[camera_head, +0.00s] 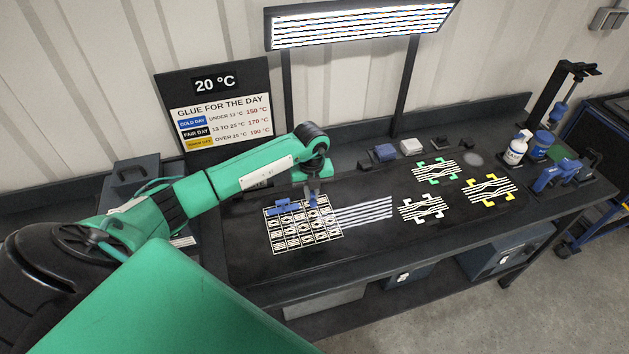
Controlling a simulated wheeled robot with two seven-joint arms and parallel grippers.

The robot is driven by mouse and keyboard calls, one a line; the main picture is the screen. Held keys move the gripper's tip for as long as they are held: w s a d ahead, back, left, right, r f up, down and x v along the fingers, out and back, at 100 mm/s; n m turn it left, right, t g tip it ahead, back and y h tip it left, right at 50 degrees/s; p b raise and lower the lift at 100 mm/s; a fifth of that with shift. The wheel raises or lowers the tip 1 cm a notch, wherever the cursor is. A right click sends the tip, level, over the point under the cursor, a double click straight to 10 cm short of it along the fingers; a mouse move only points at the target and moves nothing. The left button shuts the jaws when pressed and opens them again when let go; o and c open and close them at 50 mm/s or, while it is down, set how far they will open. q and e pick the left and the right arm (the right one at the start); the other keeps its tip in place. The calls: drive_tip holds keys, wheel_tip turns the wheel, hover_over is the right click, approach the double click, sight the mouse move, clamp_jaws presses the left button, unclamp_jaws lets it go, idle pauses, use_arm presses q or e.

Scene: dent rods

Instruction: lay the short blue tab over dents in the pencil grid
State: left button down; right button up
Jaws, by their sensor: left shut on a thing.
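The pencil grid (305,241) is drawn in white lines on the dark bench panel, with small striped patches in its cells. My left gripper (312,201) points down over the grid's upper right part. It is shut on a small blue piece (313,203), which appears to be the short blue tab and is partly hidden by the fingers. I cannot tell whether the piece touches the panel. Other blue pieces (287,206) lie across the grid's upper left cells. The dents themselves are too small to make out. My right gripper is out of view.
White stripes (365,211) reflect beside the grid. Striped patches with green (436,171), white (422,208) and yellow (488,190) corners lie to the right. A bottle (516,149) and blue tools (556,177) stand at the right end. A striped lamp (360,24) hangs above.

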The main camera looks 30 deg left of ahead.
use_arm(q)
drive_tip(key=shift+w+a+n, duration=0.1)
drive_tip(key=shift+a+n, duration=0.1)
drive_tip(key=shift+n, duration=0.2)
drive_tip(key=shift+f+b, duration=1.2)
drive_tip(key=shift+f, duration=0.8)
drive_tip(key=shift+f+b, duration=0.4)
drive_tip(key=c, duration=1.4)
unclamp_jaws()
drive_tip(key=shift+r, duration=0.5)
wheel_tip(320, 180, up, 12)
drive_tip(key=b, duration=0.4)
drive_tip(key=shift+r+b, duration=0.1)
drive_tip(key=shift+b, duration=0.25)
drive_tip(key=shift+r, duration=0.3)
